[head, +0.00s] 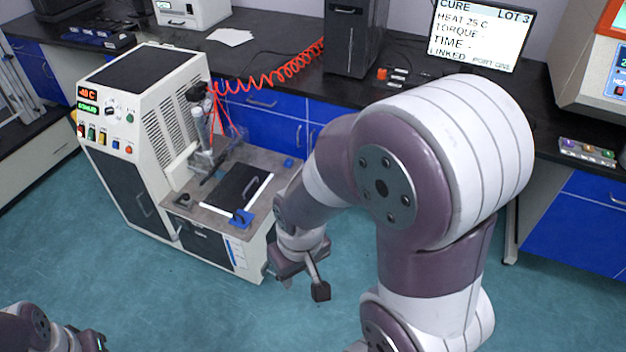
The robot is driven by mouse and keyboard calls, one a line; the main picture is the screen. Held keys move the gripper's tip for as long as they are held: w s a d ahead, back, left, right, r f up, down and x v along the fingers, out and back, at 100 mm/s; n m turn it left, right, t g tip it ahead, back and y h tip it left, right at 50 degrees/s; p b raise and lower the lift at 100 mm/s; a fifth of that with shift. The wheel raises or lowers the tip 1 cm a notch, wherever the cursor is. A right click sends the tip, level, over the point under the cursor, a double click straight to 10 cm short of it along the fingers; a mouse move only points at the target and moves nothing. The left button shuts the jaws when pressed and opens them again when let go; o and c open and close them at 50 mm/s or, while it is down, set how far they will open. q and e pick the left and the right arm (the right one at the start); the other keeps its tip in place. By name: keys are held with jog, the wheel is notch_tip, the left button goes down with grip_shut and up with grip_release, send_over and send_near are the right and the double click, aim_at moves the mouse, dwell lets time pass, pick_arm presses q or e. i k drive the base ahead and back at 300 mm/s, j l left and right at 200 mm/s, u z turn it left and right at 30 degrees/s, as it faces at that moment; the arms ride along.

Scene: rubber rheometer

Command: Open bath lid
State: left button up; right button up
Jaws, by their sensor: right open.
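The bath lid (228,184) is a dark flat panel with a raised grey handle, set in the top of the low bench section of the white machine (150,110). It lies flat and looks shut. My right gripper (302,284) is open and empty, pointing down beside the machine's right front corner. It is apart from the lid and its handle. My right arm fills the right middle of the view. Part of my left arm shows at the bottom left corner; its gripper is out of the picture.
A blue block (241,217) sits at the lid's front corner. A stirrer-like post with a red coiled hose (285,70) stands behind the lid. A monitor (482,36) and a dark tower (355,35) are on the back counter. The teal floor (180,300) in front is clear.

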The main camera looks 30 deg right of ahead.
aim_at(233, 193)
jog(key=z, duration=0.5)
jog(key=i+l, duration=0.15)
jog(key=i, duration=0.45)
jog(key=i+l+z, duration=0.15)
jog(key=i, duration=0.45)
jog(key=i+l, duration=0.15)
jog(key=i, duration=0.4)
jog(key=l+z, duration=0.05)
